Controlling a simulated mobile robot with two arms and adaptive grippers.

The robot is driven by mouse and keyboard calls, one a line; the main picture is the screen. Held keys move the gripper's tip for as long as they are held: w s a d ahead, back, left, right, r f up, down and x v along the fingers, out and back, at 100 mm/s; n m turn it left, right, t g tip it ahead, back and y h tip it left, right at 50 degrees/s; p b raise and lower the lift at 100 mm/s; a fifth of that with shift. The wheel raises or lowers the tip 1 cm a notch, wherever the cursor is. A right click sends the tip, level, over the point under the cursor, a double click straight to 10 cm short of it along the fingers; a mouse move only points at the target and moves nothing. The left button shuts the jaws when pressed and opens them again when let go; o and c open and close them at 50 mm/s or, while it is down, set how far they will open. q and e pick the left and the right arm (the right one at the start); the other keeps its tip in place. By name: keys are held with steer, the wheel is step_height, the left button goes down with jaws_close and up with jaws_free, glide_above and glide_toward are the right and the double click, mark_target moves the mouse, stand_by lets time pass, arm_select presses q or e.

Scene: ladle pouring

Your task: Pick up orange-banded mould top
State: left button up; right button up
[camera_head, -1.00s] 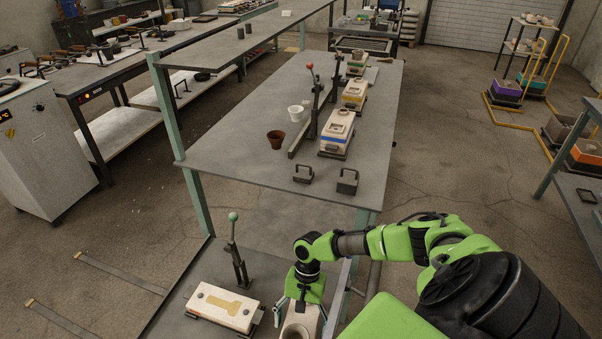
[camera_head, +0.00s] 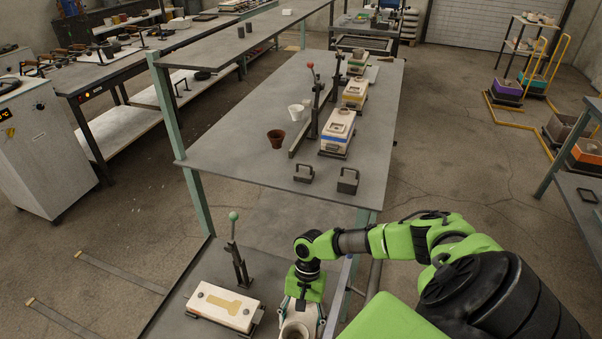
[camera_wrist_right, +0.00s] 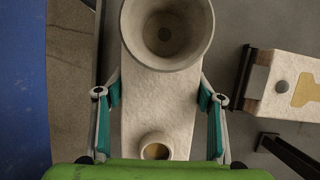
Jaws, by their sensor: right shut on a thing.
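My right gripper (camera_head: 301,313) reaches down at the bottom of the head view. It is shut on a cream mould top (camera_wrist_right: 159,95), with one teal-padded finger on each long side in the right wrist view (camera_wrist_right: 160,115). The mould top has a wide round pouring cup at one end and a small round hole near my palm. No orange band shows on the faces I see. Whether it is clear of what lies under it, I cannot tell. My left gripper is not in view.
A cream mould half (camera_head: 224,305) with a tan shaped recess lies left of my gripper. A green-knobbed lever clamp (camera_head: 236,250) stands behind it.

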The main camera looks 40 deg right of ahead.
steer(key=shift+r, duration=0.55)
steer(key=a+r, duration=0.1)
steer(key=r, duration=0.1)
steer(key=s+a+r, duration=0.1)
steer(key=a+r, duration=0.1)
steer(key=r, duration=0.1)
steer(key=a+r, duration=0.1)
steer(key=r, duration=0.1)
steer(key=shift+s+a+r+p, duration=0.15)
steer(key=shift+s+a+p, duration=0.15)
steer(key=shift+s+a, duration=0.05)
steer(key=s+a+r, duration=0.3)
steer(key=a+r, duration=0.1)
steer(key=a, duration=0.4)
steer(key=shift+s+a+b, duration=0.15)
steer(key=shift+a+b, duration=0.1)
steer(key=shift+b, duration=0.05)
